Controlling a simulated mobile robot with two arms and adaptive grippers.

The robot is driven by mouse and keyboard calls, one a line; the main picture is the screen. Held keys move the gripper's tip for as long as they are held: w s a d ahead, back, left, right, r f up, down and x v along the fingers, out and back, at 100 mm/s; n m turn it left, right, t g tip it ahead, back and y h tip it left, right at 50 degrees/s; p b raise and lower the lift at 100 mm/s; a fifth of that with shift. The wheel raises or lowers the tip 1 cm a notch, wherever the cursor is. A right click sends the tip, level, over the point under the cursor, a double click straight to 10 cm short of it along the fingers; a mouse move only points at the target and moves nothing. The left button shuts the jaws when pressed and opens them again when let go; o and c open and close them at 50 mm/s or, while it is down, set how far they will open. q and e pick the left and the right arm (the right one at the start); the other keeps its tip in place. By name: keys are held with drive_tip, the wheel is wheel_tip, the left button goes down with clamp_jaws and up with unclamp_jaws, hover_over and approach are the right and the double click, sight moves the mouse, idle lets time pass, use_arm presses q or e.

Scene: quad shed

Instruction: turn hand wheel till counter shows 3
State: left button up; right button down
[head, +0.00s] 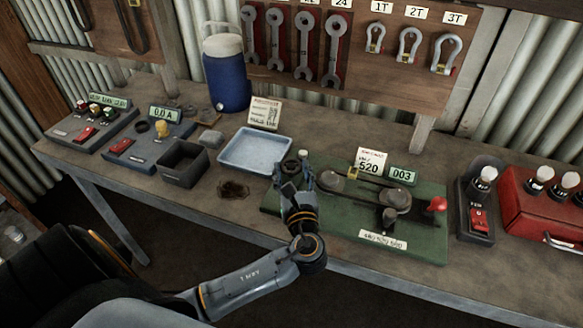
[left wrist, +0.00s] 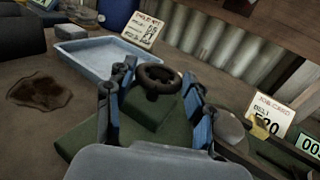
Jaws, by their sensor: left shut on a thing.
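The green machine base (head: 345,228) stands on the bench at centre right. Its small counter (head: 403,174) reads 003, and its edge also shows in the left wrist view (left wrist: 311,145). A white card (head: 369,162) beside it reads 520. The black ring-shaped hand wheel (left wrist: 158,79) sits on a green block at the base's left end. My left gripper (head: 294,180) reaches down there. In the head view the fingers mostly hide the wheel. My right gripper is out of view.
Left of the base are a pale blue tray (head: 256,151), a dark stain (head: 233,190) and a black bin (head: 181,165). A red-knobbed lever (head: 436,205) stands at the base's right end. A switch box (head: 477,212) and red case (head: 545,215) stand farther right.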

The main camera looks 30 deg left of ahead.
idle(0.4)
use_arm(q)
drive_tip(key=o, duration=1.2)
drive_tip(key=shift+s, duration=0.1)
drive_tip(key=v, duration=1.2)
drive_tip(key=shift+d, duration=0.1)
